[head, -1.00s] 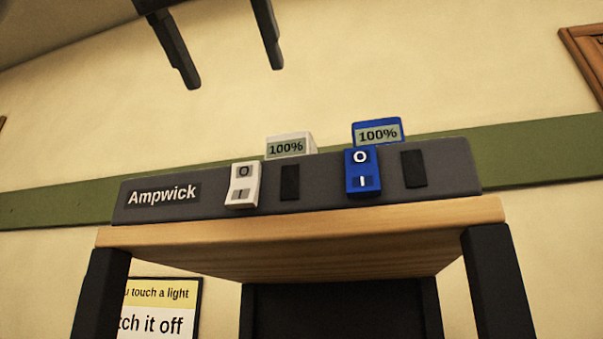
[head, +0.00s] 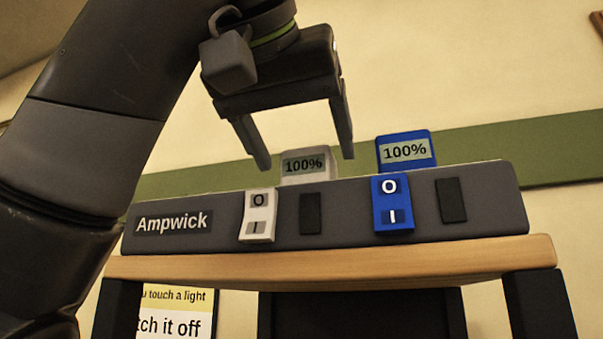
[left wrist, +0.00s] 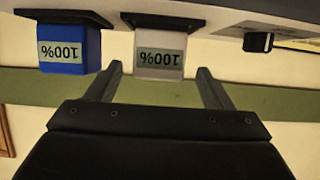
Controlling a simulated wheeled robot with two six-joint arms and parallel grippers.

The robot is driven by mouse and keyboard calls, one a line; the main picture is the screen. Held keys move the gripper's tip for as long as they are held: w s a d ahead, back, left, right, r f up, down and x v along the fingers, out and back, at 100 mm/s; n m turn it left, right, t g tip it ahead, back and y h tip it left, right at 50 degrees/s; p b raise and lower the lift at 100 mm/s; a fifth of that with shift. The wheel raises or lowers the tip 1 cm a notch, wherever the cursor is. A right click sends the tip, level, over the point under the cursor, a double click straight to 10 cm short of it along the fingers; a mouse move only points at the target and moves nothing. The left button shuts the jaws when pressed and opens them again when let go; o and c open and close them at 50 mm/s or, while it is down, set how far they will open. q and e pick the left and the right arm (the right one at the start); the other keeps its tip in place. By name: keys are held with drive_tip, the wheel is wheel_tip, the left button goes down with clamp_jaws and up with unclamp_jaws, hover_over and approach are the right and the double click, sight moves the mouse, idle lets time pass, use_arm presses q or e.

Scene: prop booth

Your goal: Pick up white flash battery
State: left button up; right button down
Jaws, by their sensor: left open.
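The white flash battery (head: 306,166) sits in the top of the dark grey Ampwick charger (head: 345,205), its display reading 100%. Its lower part is hidden by the charger front. My left gripper (head: 305,160) is open, with its fingers pointing down on either side of the white battery. In the left wrist view, upside down, the white battery (left wrist: 160,55) shows between the tips of the open gripper (left wrist: 160,70), with gaps on both sides. My right gripper is not in view.
A blue battery (head: 405,150), also reading 100%, sits in the charger to the right of the white one. White (head: 257,214) and blue (head: 393,202) switches are on the charger front. The charger stands on a wooden-topped stand (head: 330,262).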

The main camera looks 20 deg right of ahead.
sight(314, 179)
use_arm(q)
drive_tip(key=shift+w+d, duration=0.1)
drive_tip(key=shift+w, duration=0.1)
drive_tip(key=shift+w+d+f+p, duration=0.2)
drive_tip(key=shift+w+d+p, duration=0.1)
drive_tip(key=shift+p, duration=0.2)
drive_tip(key=p+x, duration=0.2)
drive_tip(key=x, duration=0.1)
drive_tip(key=shift+w+d, duration=0.1)
drive_tip(key=shift+d, duration=0.05)
drive_tip(key=shift+w+d+f+p, duration=0.2)
drive_tip(key=shift+w+f+p, duration=0.1)
drive_tip(key=shift+p, duration=0.25)
drive_tip(key=c, duration=1.1)
drive_tip(key=shift+c, duration=0.9)
